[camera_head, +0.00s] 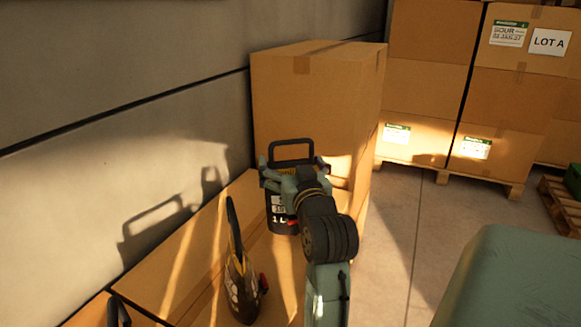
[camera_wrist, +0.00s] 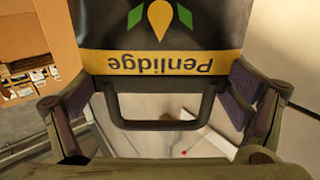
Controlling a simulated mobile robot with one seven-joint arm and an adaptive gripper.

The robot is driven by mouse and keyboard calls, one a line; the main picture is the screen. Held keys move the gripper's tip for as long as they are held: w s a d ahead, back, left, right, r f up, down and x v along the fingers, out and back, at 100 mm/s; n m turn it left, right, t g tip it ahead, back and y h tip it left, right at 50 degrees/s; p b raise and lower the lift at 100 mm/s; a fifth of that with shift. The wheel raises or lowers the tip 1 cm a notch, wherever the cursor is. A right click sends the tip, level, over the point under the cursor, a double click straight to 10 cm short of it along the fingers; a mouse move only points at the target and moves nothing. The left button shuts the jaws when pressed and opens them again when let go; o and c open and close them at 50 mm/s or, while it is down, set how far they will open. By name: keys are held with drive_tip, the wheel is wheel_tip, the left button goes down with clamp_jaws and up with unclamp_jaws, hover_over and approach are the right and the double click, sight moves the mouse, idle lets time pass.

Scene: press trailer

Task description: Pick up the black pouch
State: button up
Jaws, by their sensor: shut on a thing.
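The black pouch (camera_head: 279,212) is upright over the cardboard surface near a tall box, with its dark loop handle on top and "1 L" printed low on its front. In the wrist view the pouch (camera_wrist: 160,30) fills the upper middle, with a yellow "Penlidge" band upside down and the handle below it. My gripper (camera_head: 292,177) is shut across the pouch's upper part. In the wrist view the pads of my gripper (camera_wrist: 160,92) are at its two sides. My wrist hides part of the pouch. I cannot tell if its base touches the cardboard.
A black and yellow item (camera_head: 241,280) with a tall dark handle stands nearer on the cardboard surface (camera_head: 190,265). A tall cardboard box (camera_head: 310,95) is just behind the pouch. The wall (camera_head: 110,130) is at left. Stacked cartons (camera_head: 425,90) stand behind open floor.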

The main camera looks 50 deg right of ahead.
drive_tip(key=r+b+v, duration=0.1)
drive_tip(key=b+v, duration=0.3)
drive_tip(key=v, duration=1)
drive_tip(key=shift+s+a+r+b, duration=0.2)
drive_tip(key=shift+a+r+b, duration=0.15)
drive_tip(key=shift+a, duration=0.05)
idle(0.5)
